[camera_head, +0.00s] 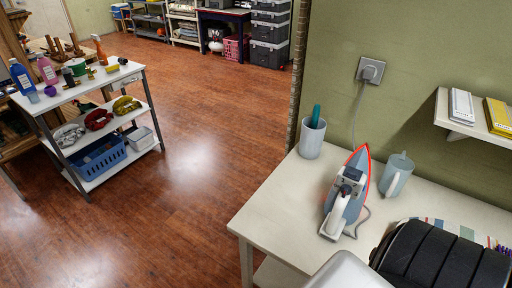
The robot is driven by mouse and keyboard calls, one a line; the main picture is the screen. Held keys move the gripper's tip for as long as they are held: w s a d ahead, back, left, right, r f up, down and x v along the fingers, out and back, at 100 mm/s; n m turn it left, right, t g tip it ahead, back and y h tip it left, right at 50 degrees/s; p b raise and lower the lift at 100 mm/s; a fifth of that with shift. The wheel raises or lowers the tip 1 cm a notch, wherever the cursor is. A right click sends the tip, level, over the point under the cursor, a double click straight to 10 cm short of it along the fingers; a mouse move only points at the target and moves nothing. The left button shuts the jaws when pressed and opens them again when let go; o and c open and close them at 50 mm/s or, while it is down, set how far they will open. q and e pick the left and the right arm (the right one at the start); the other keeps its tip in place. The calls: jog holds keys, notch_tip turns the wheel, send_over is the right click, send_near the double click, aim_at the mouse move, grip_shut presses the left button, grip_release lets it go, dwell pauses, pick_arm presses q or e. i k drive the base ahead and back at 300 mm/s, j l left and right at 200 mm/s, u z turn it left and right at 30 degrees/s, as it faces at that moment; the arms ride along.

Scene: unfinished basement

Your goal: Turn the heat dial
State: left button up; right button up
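A grey and white iron (345,195) with a red edge stands on the white table (270,222), its pointed tip up. It appears to rest on its heel, with the handle towards the left. Dark parts show on its body near the handle. The heat dial is too small to make out for sure among them. A grey cord runs from the iron to a plug in the wall socket (370,70). Neither of my grippers is in view, and nothing is seen touching the iron.
Striped cloth (450,229) lies at the right. A wall shelf (462,128) holds books. A loaded cart (100,85) stands left; the floor between is clear.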

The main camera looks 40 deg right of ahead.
aim_at(346, 190)
jog(key=i+j+u, duration=0.25)
jog(key=i, duration=0.15)
jog(key=i+j+u, duration=0.25)
jog(key=i, duration=0.15)
jog(key=i+z, duration=0.75)
jog(key=z, duration=0.2)
jog(key=i+z, duration=0.1)
jog(key=z, duration=0.4)
jog(key=i+z, duration=0.15)
jog(key=z, duration=0.35)
jog(key=i+j+z, duration=0.1)
jog(key=z, duration=0.35)
jog(key=i+j+z, duration=0.1)
jog(key=z, duration=0.4)
jog(key=j+z, duration=0.15)
jog(key=z, duration=0.35)
jog(key=i, duration=0.05)
